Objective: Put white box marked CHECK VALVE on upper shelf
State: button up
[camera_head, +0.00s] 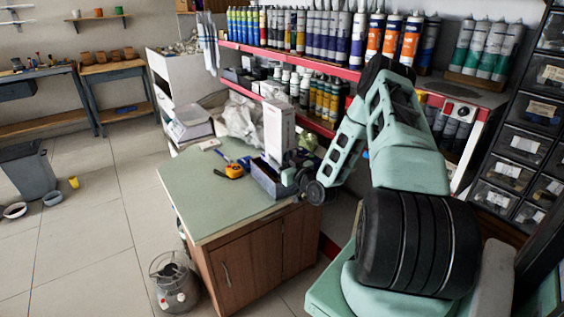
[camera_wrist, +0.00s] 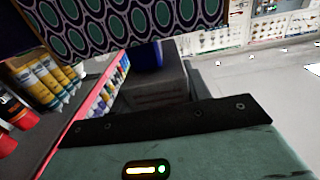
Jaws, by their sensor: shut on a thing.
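A tall white box (camera_head: 277,128) stands upright at the back right of the green-topped counter (camera_head: 210,195) in the head view. Small print runs up its narrow right side; I cannot read it. My gripper (camera_head: 292,174) is at the box's lower part and is shut on it; the fingertips are hard to make out. In the wrist view a grey face with faint lettering (camera_wrist: 155,95) lies ahead of my gripper's housing; I cannot tell whether it is this box. The upper shelf (camera_head: 290,56), red-edged and full of tubes and cartridges, runs behind the counter.
A grey open tray (camera_head: 262,182) is below the box. A lower shelf holds bottles (camera_head: 322,100). Drawer bins (camera_head: 522,145) stand right. A patterned surface (camera_wrist: 85,30) crosses the wrist view's top.

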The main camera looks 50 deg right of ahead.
jog(key=shift+f, duration=0.2)
jog(key=o, duration=1.1)
jog(key=shift+r, duration=0.1)
